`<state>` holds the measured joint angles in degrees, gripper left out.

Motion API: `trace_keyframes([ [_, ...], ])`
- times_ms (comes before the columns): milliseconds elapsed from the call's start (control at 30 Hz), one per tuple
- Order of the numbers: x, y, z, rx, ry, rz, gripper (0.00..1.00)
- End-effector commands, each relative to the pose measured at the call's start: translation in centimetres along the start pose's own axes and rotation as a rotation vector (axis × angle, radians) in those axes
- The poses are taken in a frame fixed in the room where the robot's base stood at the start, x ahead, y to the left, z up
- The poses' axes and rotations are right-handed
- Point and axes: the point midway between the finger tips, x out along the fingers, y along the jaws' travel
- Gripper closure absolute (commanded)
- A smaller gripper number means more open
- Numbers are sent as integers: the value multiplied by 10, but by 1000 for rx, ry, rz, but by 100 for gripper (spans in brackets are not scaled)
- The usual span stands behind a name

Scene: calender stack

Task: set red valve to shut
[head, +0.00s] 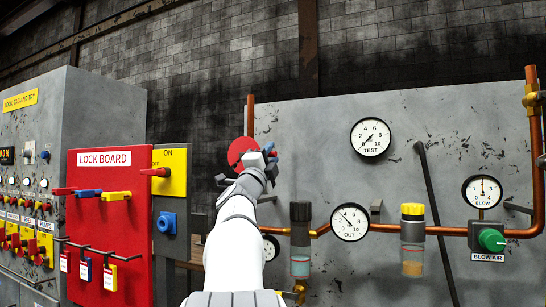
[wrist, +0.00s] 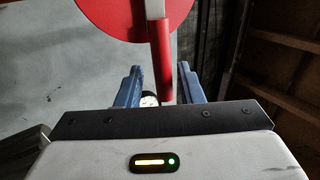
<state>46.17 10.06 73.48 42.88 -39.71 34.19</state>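The red valve shows as a round red disc (head: 240,148) on the pipe at the left end of the grey panel, partly hidden behind my gripper. In the wrist view, part of the red disc (wrist: 120,12) is at the top, and a red lever bar (wrist: 162,65) with a pale upper stretch runs down from it. My gripper (head: 270,152) is raised at the valve. In the wrist view, the blue fingers of my gripper (wrist: 160,80) are apart, with the bar's lower end between them and gaps on both sides. Depth between bar and fingers is unclear.
The red lock board (head: 120,215) and a grey box with a yellow ON plate (head: 172,162) stand left of my arm. Right are gauges (head: 350,222), copper pipe, a yellow-topped filter (head: 412,240) and a green BLOW AIR knob (head: 491,240). A dark bar leans on the panel.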

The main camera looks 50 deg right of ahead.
Motion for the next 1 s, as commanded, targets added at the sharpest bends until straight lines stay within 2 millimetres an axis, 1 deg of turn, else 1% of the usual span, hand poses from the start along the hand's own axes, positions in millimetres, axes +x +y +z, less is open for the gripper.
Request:
trace_keyframes([
  [167, 1, -1, -3, -2, 5, -2, 66],
  [267, -3, -1, -3, -1, 5, -2, 66],
  [367, -14, 0, -3, -1, 4, -1, 66],
  [600, -54, 0, -3, -1, 3, -2, 66],
  [700, -67, -1, -2, -1, 3, -2, 66],
  [833, -76, -1, -2, -1, 4, -2, 66],
  [1000, -78, -1, -3, -1, 5, -2, 66],
])
